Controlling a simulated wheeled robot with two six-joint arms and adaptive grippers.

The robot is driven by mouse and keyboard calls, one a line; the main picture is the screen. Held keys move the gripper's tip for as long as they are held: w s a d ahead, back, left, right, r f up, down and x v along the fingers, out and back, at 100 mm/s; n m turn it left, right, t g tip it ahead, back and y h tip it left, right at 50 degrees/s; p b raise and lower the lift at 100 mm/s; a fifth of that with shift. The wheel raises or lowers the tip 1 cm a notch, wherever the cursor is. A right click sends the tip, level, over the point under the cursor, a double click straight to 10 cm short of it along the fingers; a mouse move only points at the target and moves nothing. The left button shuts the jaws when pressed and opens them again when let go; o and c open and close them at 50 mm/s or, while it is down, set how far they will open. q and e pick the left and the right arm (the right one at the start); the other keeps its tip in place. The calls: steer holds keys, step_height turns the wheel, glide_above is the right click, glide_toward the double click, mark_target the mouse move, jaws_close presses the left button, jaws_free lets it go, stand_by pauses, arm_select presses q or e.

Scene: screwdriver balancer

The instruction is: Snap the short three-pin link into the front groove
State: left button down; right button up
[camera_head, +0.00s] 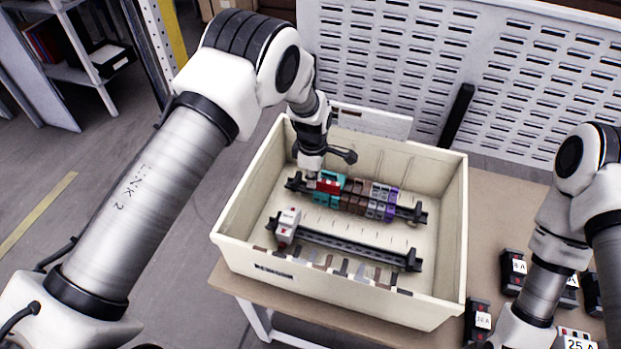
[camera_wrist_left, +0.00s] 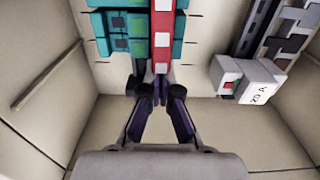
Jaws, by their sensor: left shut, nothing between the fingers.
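My left gripper (camera_head: 313,180) is down inside the cream bin at the left end of the rear rail, by the terminal blocks. In the left wrist view its fingertips (camera_wrist_left: 154,90) are together and empty, at the near end of a red block (camera_wrist_left: 162,42) with pale squares. The red block also shows in the head view (camera_head: 325,184). I cannot make out the short three-pin link or the front groove for certain. My right gripper is below the frame; only its arm shows.
The cream bin (camera_head: 457,215) has high walls. Its front rail (camera_head: 350,246) carries a white-and-grey breaker (camera_head: 288,226) at its left end. Small strips (camera_head: 325,264) line the bin's front. Black breakers (camera_head: 514,270) stand on the table at right. A perforated panel (camera_head: 400,45) stands behind.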

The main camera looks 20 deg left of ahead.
arm_select(q)
steer(key=shift+f, duration=0.1)
stand_by(0.6)
steer(key=shift+a+r+p, duration=0.1)
steer(key=shift+r+p, duration=0.5)
steer(key=shift+r, duration=0.5)
step_height(320, 180, up, 18)
steer(key=p, duration=1.1)
steer(key=shift+a, duration=0.45)
steer(key=shift+w+f, duration=0.1)
steer(key=shift+f, duration=0.05)
